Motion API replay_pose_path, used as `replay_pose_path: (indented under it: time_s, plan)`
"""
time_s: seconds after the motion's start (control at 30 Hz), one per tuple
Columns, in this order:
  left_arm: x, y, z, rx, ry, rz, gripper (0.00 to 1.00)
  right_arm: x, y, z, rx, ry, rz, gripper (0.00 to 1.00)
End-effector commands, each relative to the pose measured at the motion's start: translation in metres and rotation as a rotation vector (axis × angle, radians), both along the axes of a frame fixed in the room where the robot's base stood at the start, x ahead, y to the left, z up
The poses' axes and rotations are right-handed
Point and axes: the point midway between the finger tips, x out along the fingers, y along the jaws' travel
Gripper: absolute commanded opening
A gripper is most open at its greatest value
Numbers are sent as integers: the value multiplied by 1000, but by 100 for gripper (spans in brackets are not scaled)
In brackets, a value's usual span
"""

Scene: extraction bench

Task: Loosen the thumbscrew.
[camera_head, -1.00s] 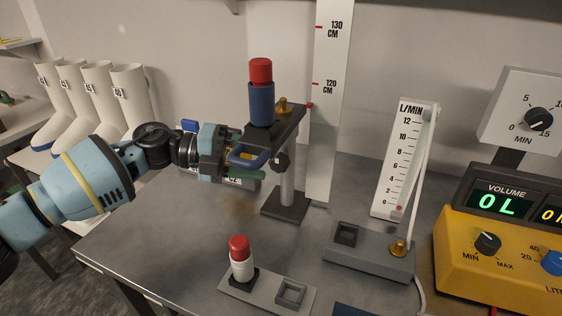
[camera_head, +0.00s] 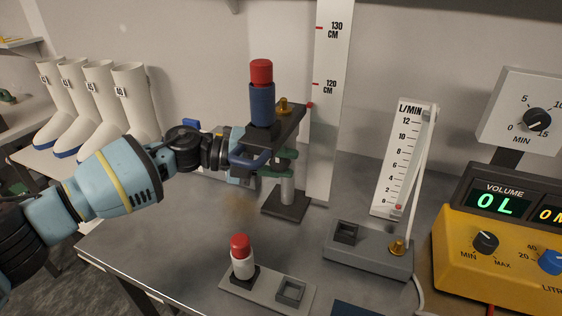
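A black platform (camera_head: 290,118) stands on a grey post (camera_head: 288,188) with a dark square base. In the earlier head view a dark thumbscrew knob shows under the platform at the post. It is now hidden behind my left gripper (camera_head: 272,163). That gripper has a blue finger and a green finger, and both reach to the post just under the platform. I cannot tell whether they touch or grip the thumbscrew. My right gripper is not in view.
A blue cylinder with a red cap (camera_head: 262,90) and a brass knob (camera_head: 284,105) are on the platform. A scale board (camera_head: 325,150) stands behind. A red-capped white bottle (camera_head: 242,262), a flow meter (camera_head: 405,150) and a yellow pump (camera_head: 490,265) occupy the front and right.

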Motion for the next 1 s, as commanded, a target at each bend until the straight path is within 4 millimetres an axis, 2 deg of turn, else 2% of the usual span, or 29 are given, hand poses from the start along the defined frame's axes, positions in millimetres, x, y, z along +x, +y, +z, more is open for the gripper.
replay_pose_path:
  time_s: [0.1, 0.27, 0.63, 0.8, 1.0]
  plan:
    - [0, 0, 0, 0, 0, 0, 13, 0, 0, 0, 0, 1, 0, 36]
    - [0, -1, -2, -32, 14, 0, 13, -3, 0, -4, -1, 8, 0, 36]
    - [0, -1, -5, -319, 110, -1, 13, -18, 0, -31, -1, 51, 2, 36]
    - [0, -1, -3, -433, 145, -1, 13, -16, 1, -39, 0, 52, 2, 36]
    - [0, 0, 1, -475, 154, 0, 13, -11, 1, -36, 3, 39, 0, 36]
